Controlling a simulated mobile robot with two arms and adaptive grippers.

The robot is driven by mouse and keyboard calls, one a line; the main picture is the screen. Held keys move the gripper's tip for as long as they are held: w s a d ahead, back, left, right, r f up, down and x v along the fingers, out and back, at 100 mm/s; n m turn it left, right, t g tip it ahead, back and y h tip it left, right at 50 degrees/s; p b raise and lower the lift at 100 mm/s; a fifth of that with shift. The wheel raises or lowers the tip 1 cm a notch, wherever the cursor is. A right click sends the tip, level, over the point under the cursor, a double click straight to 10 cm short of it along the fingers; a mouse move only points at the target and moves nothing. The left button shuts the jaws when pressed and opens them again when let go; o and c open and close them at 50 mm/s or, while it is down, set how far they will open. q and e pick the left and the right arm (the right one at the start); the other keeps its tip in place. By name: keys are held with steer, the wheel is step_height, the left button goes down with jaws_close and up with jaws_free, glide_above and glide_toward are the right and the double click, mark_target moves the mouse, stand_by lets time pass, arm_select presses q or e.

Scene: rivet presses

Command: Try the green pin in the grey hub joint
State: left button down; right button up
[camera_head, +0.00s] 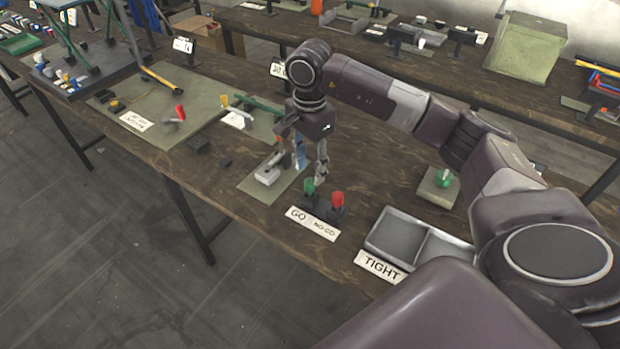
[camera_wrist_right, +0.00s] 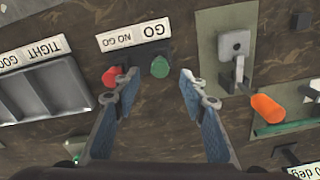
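The green pin (camera_head: 309,186) stands with its green handle up in a dark holder, beside a red pin (camera_head: 337,200). In the right wrist view the green pin (camera_wrist_right: 160,67) shows between and just beyond my finger ends. The grey hub joint (camera_head: 268,174) lies on a green-grey mat; it also shows in the right wrist view (camera_wrist_right: 235,42), right of my fingers. My right gripper (camera_head: 312,172) points down above and behind the pin holder, its fingers apart and empty. My left gripper is not in view.
A GO / NO-GO label (camera_head: 313,223) lies in front of the holder. A two-part grey tray (camera_head: 412,240) with a TIGHT label (camera_head: 381,267) is to the right. A block with a green knob (camera_head: 438,190) stands behind it. An orange-handled part (camera_wrist_right: 268,108) lies near the hub.

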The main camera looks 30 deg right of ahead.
step_height(320, 180, up, 6)
steer(key=shift+r, duration=0.15)
stand_by(0.6)
